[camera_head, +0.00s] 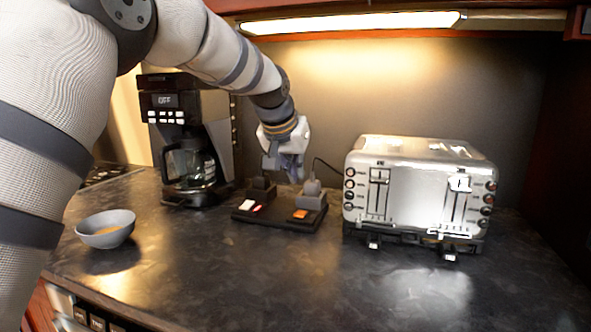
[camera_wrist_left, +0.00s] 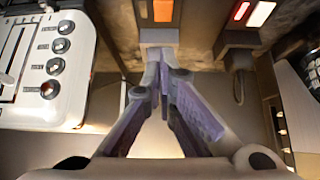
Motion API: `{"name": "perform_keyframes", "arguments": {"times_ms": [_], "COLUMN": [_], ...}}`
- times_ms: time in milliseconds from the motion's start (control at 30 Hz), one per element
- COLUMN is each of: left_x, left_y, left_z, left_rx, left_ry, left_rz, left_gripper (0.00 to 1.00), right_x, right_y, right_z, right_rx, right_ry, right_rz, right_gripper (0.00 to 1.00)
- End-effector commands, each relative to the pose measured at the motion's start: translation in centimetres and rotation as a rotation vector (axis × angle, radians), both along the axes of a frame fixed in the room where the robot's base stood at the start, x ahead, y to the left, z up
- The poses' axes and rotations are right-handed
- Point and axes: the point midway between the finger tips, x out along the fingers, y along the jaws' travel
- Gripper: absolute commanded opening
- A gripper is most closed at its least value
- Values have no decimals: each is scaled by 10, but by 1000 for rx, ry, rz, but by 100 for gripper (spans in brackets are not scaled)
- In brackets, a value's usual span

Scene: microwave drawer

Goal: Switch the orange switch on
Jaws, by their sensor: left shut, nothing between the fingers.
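The orange switch (camera_head: 301,214) sits on the right part of a black switch board (camera_head: 270,221) on the counter. It also shows at the top edge of the left wrist view (camera_wrist_left: 163,10). My left gripper (camera_head: 295,178) points down above the back of the board, behind the orange switch and close to the right plug (camera_head: 312,197). In the left wrist view its fingertips (camera_wrist_left: 162,55) are together with nothing between them. A gap to the switch shows. My right gripper is in neither view.
A lit red-and-white switch (camera_head: 251,207) is on the board's left part. A silver toaster (camera_head: 415,185) stands to the right, a coffee maker (camera_head: 190,140) to the left. A grey bowl (camera_head: 106,229) is at front left. The counter in front of the board is clear.

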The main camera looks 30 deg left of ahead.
Motion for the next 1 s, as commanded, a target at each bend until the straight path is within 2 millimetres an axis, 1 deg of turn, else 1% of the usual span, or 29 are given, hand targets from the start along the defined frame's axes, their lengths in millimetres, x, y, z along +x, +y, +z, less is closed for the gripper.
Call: {"name": "perform_keyframes", "arguments": {"times_ms": [33,233,300,400,500,600,867,967,1000], "left_x": [8,34,28,27,26,25,26,30,34], "left_y": [2,8,7,7,7,6,6,6,6], "left_z": [-20,-54,-60,-70,-78,-82,-83,-86,-89], "left_rx": [-1,-1,0,0,0,0,0,1,4], "left_ry": [18,16,10,4,4,4,5,3,-1], "left_rz": [1,1,0,0,0,1,1,0,0], "left_gripper": [0,0,0,0,0,0,0,0,0], "right_x": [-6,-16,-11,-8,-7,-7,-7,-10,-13], "right_y": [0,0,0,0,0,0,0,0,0], "right_z": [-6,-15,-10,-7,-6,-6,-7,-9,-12], "right_rx": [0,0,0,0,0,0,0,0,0], "right_ry": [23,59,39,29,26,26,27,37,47], "right_rz": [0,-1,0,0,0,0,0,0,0], "right_gripper": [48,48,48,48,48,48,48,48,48]}}
